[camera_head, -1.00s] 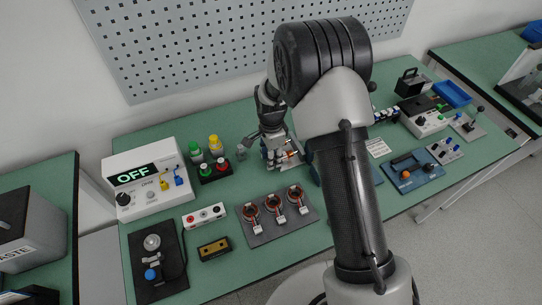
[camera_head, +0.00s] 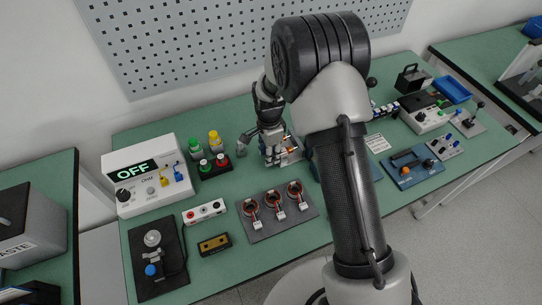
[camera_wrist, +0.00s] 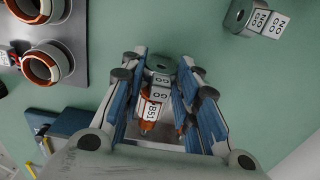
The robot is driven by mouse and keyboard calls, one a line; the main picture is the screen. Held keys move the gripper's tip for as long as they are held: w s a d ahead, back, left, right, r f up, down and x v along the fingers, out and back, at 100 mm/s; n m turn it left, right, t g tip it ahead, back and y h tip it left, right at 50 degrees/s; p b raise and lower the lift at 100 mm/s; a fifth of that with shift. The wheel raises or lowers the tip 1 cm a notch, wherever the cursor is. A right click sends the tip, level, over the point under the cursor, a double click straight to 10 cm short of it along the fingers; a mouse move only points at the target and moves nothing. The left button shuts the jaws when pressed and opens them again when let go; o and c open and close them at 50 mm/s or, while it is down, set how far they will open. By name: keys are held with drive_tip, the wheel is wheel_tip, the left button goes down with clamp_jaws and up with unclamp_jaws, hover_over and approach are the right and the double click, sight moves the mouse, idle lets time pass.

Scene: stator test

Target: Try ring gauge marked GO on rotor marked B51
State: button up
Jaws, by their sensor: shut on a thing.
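My gripper (camera_wrist: 161,66) is shut on the grey ring gauge marked GO (camera_wrist: 160,80), which sits between the blue finger pads in the wrist view. The rotor marked B51 (camera_wrist: 151,112), with a white tag and orange-brown parts, shows just below the gauge in that view, also between the fingers. I cannot tell whether the ring is around the rotor or only in front of it. In the head view my gripper (camera_head: 272,142) is over a light holder (camera_head: 290,157) at mid-table; the gauge and tag are too small to read there.
The NO GO gauge (camera_wrist: 240,16) lies apart at upper right in the wrist view. A grey plate (camera_head: 262,234) bears wound stators (camera_head: 275,200).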

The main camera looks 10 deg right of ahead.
drive_tip(key=shift+s+a, duration=0.25)
drive_tip(key=shift+a, duration=0.65)
idle(0.6)
wheel_tip(320, 180, up, 5)
drive_tip(key=p, duration=0.3)
idle(0.6)
